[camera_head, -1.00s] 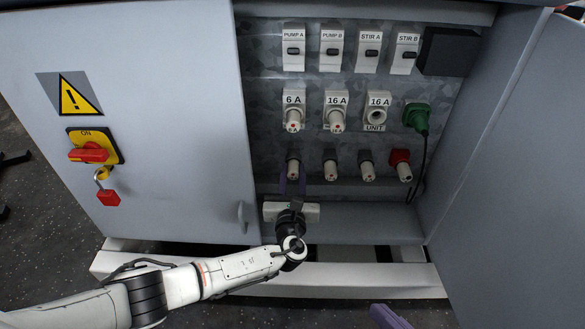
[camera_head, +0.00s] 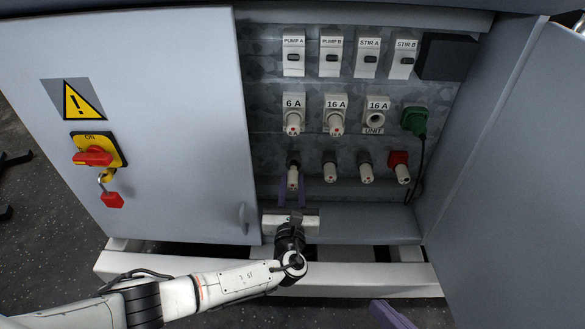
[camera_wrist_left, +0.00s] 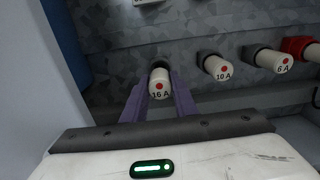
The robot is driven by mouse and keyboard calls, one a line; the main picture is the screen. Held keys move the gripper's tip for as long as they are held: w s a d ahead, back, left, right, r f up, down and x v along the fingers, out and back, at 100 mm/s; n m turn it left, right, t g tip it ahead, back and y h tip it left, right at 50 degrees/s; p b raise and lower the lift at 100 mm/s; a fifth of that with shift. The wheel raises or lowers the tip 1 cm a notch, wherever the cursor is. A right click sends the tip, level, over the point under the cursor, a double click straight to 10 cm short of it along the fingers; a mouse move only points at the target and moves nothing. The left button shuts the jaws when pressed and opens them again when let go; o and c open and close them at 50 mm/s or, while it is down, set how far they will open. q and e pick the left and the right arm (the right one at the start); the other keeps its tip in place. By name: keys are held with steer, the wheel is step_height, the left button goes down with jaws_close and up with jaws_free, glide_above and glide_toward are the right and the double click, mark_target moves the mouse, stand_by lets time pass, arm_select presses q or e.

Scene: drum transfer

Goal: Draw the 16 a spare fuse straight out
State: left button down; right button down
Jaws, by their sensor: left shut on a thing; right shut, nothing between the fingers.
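The 16 A spare fuse (camera_head: 293,181) is a white cylinder with a red dot, at the left end of the lower row. Its label "16 A" shows in the left wrist view (camera_wrist_left: 159,86). My left gripper (camera_head: 293,193) is shut on it, one purple finger on each side. The dark holder (camera_head: 293,158) is right behind the fuse; I cannot tell whether the fuse is still partly inside. My right gripper (camera_head: 391,314) shows only as purple fingers at the bottom edge, shut and empty.
Beside it in the row are a 10 A fuse (camera_wrist_left: 218,68), a 6 A fuse (camera_wrist_left: 273,60) and a red-collared one (camera_head: 401,171). Labelled carriers (camera_head: 335,118) and a green plug (camera_head: 415,118) sit above. Cabinet doors (camera_head: 170,150) flank the bay; a ledge (camera_head: 365,222) lies below.

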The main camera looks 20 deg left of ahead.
mark_target(293, 186)
arm_select(q)
steer(key=shift+p+v, duration=0.7)
steer(key=shift+v, duration=0.7)
steer(key=shift+w, duration=0.3)
steer(key=shift+a, duration=0.1)
steer(key=shift+p+v, duration=0.45)
steer(key=shift+v, duration=0.6)
steer(key=p+v, duration=0.1)
steer(key=v, duration=0.1)
steer(key=shift+s, duration=0.4)
